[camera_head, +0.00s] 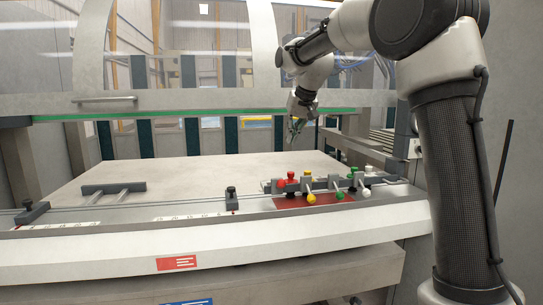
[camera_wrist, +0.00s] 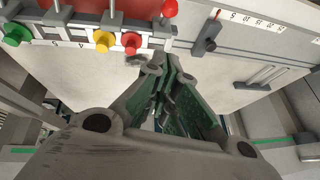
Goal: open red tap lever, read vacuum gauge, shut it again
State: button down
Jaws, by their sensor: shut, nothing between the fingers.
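A valve block (camera_head: 324,183) stands on the front right of the machine bed. At its left end are a red upright knob (camera_head: 291,175) and a lower red ball (camera_head: 281,184). In the wrist view a round red knob (camera_wrist: 131,43) and a red ball (camera_wrist: 170,8) show at the top; I cannot tell which belongs to the tap lever. My gripper (camera_head: 296,131) hangs above the bed, behind and above the valve block, apart from it. Its green-sided fingers (camera_wrist: 169,68) are shut and empty. I cannot make out a vacuum gauge dial in either view.
Yellow (camera_head: 311,199) and green knobs (camera_head: 339,195) sit right of the red ones on the block. A small dark clamp (camera_head: 231,198) stands to its left, and a dark handle bar (camera_head: 113,188) further left. The pale bed (camera_head: 190,175) between is clear.

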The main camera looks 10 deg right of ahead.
send_over(280, 185)
jog(key=w+d, duration=0.3)
jog(key=w, duration=0.1)
notch_tip(280, 185, down, 9)
jog(key=f, duration=0.1)
jog(key=s+a+f, duration=0.1)
jog(key=f, duration=0.1)
jog(key=shift+s, duration=0.2)
